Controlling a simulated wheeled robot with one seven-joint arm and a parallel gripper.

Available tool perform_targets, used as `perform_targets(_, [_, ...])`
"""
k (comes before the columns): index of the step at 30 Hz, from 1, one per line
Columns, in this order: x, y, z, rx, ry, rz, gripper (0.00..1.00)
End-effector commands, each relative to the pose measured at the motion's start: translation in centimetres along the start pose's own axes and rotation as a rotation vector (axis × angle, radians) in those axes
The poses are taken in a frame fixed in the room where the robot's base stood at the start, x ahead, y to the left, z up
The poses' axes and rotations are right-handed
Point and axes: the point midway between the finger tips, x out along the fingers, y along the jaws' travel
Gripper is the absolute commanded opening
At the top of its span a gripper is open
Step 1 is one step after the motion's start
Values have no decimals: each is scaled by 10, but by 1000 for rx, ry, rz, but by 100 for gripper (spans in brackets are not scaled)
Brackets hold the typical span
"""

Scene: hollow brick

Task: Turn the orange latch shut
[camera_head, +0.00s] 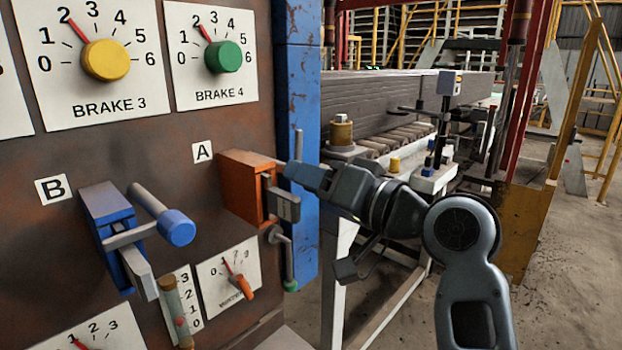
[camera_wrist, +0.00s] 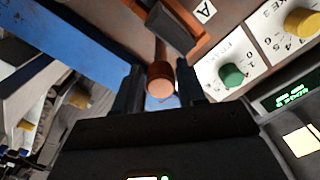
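The orange latch (camera_head: 240,190) is mounted on the brown panel beside the label A in the head view, with a grey bar (camera_head: 286,206) sticking out at its right side. Its handle is mostly hidden there by my gripper (camera_head: 300,173), which reaches in from the right. In the wrist view, the latch's round orange-brown knob (camera_wrist: 160,84) lies between the two dark fingers of my gripper (camera_wrist: 161,92). One finger is on each side of it. I cannot tell whether the fingers press on the knob.
A blue latch (camera_head: 110,220) beside label B juts out at the lower left. A yellow dial (camera_head: 106,60) and a green dial (camera_head: 224,57) sit above. A blue post (camera_head: 300,110) borders the panel, with a conveyor frame (camera_head: 400,105) behind my arm.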

Motion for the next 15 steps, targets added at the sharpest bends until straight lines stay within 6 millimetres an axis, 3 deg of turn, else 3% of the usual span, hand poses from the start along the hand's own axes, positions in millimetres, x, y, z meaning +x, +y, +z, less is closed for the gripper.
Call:
perform_targets(11, [0,0,0,0,0,1,3])
perform_targets(15, [0,1,0,-2,0,1,1])
